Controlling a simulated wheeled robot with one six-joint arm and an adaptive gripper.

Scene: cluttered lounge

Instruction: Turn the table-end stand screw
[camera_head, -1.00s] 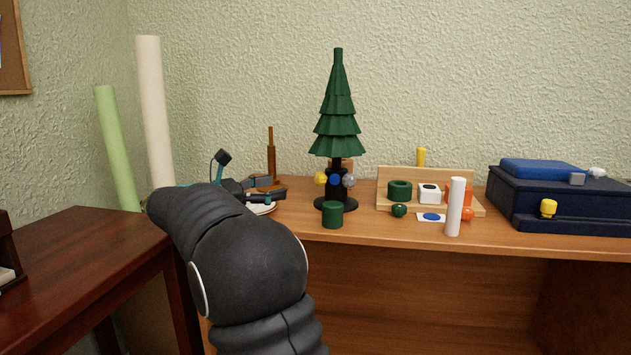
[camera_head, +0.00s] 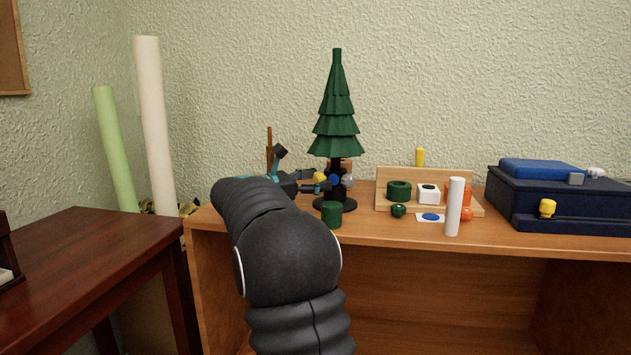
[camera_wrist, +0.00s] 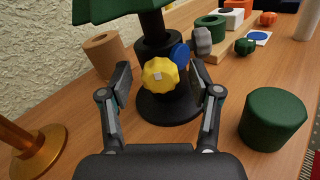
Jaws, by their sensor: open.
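The green tree (camera_head: 336,115) stands upright in a black stand (camera_wrist: 171,103) with a round base on the wooden table. Three screw knobs sit around the stand's collar: yellow (camera_wrist: 160,75), blue (camera_wrist: 181,55) and grey (camera_wrist: 202,41). In the head view the yellow knob (camera_head: 319,177) is on the left, facing the table's left end. My gripper (camera_wrist: 166,88) is open, its fingers on either side of the yellow knob in the wrist view, with nothing held. Contact with the knob cannot be told. In the head view my gripper (camera_head: 317,181) is just left of the stand.
A dark green cylinder (camera_wrist: 273,118) stands close to the right finger. A brown cylinder (camera_wrist: 105,54) stands behind left, and a brass-coloured post (camera_wrist: 39,152) at left. A wooden rack (camera_head: 425,177), white cylinder (camera_head: 454,207) and navy case (camera_head: 560,188) stand further right.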

